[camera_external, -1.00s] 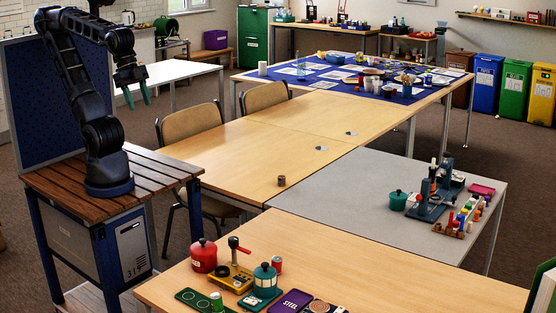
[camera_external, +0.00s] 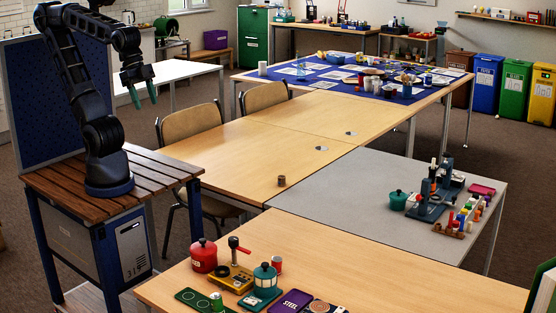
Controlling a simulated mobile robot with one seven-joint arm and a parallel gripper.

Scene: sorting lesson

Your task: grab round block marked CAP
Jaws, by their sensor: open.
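My gripper (camera_external: 143,94) hangs open and empty, fingers down, at the upper left, near the white table and well away from the wooden tables. No marking CAP can be read on anything in this view. A small round brown block (camera_external: 281,181) stands alone on the wooden table, near the grey table's left corner; any label on it is too small to read. Small colored pieces stand in a rack (camera_external: 449,233) on the grey table, also without readable marks.
On the near table (camera_external: 400,290) are a red canister (camera_external: 203,255), a yellow device (camera_external: 230,278), a teal canister (camera_external: 265,276) and a purple STEEL box (camera_external: 290,302). A green pot (camera_external: 398,200) and a blue-grey stand (camera_external: 432,205) are on the grey table (camera_external: 365,180). Two chairs line the wooden table's left side.

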